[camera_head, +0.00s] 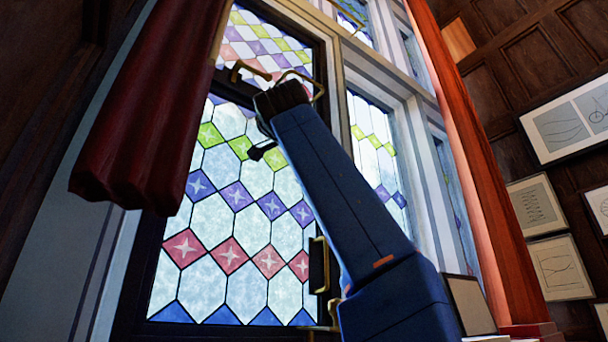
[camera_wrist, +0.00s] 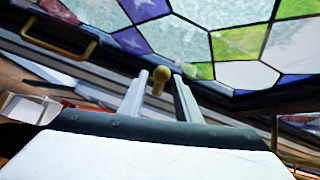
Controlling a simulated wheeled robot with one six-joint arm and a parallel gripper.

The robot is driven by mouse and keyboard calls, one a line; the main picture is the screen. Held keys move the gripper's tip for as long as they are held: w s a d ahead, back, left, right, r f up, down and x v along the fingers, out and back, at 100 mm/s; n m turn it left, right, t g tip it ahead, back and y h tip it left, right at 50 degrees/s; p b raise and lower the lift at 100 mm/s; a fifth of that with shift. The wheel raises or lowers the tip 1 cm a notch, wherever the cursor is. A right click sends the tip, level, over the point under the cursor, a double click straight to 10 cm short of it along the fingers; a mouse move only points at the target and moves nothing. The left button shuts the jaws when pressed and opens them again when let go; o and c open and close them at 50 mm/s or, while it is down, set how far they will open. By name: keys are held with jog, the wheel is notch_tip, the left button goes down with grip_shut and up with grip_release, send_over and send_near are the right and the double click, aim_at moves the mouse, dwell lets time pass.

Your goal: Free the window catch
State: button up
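The stained-glass window (camera_head: 225,270) stands in a dark frame and fills the middle of the head view. A small brass knob (camera_wrist: 159,80), which looks like the catch, is in the wrist view. My gripper (camera_wrist: 162,82) has its two pale fingers apart, with the knob between their tips. Gaps seem to show on both sides of the knob, so I see no clear grip. In the head view my blue arm reaches up to the window's upper bar, and my fingertips cannot be made out there.
A brass handle (camera_wrist: 62,38) is on the dark frame at left in the wrist view. In the head view, another brass handle (camera_head: 238,72) is on the upper bar. A red curtain (camera_head: 150,110) hangs left of the window. Framed drawings (camera_head: 560,265) cover the right wall.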

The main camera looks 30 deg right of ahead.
jog(key=v, duration=1.7)
dwell(1.1)
jog(key=shift+s+a, duration=0.1)
